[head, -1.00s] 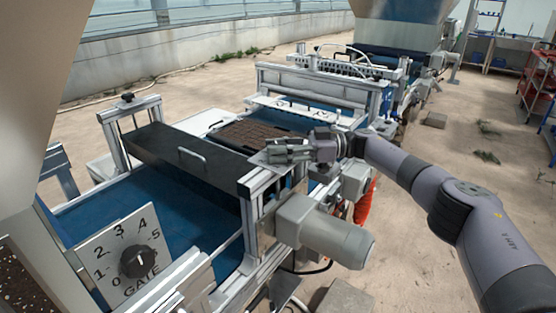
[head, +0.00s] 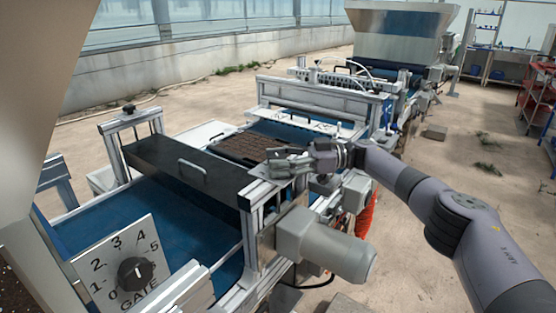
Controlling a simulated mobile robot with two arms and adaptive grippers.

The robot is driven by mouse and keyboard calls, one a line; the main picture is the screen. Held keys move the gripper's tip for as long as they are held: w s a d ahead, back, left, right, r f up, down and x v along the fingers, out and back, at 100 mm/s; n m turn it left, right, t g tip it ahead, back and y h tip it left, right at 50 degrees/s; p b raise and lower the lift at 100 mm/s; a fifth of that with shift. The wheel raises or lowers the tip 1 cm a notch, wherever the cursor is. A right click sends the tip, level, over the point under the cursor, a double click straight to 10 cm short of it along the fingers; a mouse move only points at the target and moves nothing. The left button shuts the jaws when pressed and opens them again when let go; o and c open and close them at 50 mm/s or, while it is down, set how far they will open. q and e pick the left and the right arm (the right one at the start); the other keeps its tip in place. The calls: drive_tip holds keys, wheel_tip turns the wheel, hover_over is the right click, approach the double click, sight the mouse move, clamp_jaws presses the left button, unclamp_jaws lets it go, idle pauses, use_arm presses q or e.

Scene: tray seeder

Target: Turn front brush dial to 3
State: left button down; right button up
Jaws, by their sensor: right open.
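My right gripper (head: 274,163) is open, with its fingers pointing left. In the picture it lies over a thin pale plate (head: 257,174) at the right end of a black brush housing (head: 188,167). I cannot tell whether the fingers touch anything there. No dial face marked as the front brush shows; the fingers may cover it. A black knob on a white dial plate marked GATE (head: 113,256), with numbers 0 to 5, is at the lower left. My left gripper is not in view.
A blue belt (head: 180,228) runs under the housing. A soil-filled tray (head: 241,147) lies behind it. A grey motor (head: 330,246) juts out below my right gripper. A metal hopper (head: 403,32) stands at the back. The concrete floor at right is mostly clear.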

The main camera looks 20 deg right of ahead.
drive_tip(key=s+d, duration=0.1)
drive_tip(key=d, duration=0.6)
drive_tip(key=shift+d, duration=0.2)
drive_tip(key=shift+s+d, duration=0.1)
